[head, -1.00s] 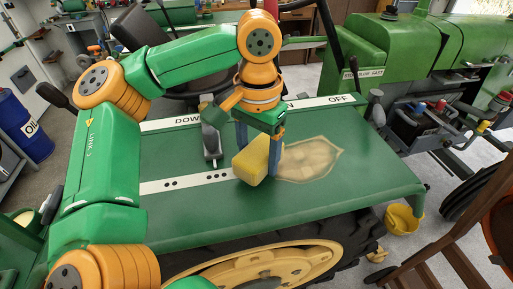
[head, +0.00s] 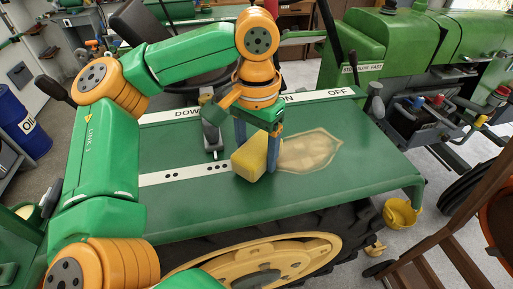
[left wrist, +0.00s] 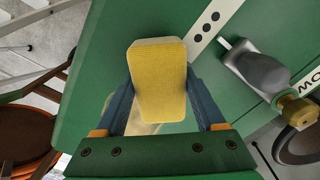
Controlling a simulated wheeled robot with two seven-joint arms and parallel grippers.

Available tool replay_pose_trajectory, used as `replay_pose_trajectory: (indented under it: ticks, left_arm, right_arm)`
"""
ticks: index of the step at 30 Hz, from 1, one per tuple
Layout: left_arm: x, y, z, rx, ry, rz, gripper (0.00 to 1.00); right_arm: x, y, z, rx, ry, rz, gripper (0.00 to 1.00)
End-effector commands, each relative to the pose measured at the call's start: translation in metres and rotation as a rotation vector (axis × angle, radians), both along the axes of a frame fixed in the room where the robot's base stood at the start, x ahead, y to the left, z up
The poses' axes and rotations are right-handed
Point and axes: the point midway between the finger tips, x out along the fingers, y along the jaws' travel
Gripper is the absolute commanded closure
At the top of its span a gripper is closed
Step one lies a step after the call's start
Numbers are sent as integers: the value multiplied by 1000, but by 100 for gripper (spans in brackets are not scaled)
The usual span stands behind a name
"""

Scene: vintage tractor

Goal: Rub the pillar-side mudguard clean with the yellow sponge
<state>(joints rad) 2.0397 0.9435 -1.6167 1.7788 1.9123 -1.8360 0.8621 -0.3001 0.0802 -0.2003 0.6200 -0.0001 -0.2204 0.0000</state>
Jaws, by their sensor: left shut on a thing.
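The mudguard (head: 365,165) is a broad green panel above the big tyre, with white label strips. A beige dirty patch (head: 310,150) with a pale outline lies on it, right of the sponge. My left gripper (head: 257,154) is shut on the yellow sponge (head: 247,162) and points down at the panel, at the patch's left end. The sponge is at or very near the surface; I cannot tell whether it touches. In the left wrist view the sponge (left wrist: 157,75) sits between both fingers and hides part of the patch. My right gripper is not in view.
A grey lever (head: 212,135) rises from the panel left of my gripper. A brown wooden frame (head: 455,235) stands at the lower right. A blue oil drum (head: 22,120) is far left.

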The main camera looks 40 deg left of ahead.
Motion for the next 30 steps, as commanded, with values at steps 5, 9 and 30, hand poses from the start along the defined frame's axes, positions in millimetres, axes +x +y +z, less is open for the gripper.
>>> replay_pose_trajectory:
  ticks: [5, 9, 30]
  left_arm:
    - [0, 0, -4, 0, 0, 0, 100]
    - [0, 0, -7, 0, 0, 0, 100]
    - [35, -30, -8, 0, 1, 0, 100]
  right_arm:
    - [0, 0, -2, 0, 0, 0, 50]
    - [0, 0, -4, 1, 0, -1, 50]
    - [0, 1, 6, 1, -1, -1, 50]
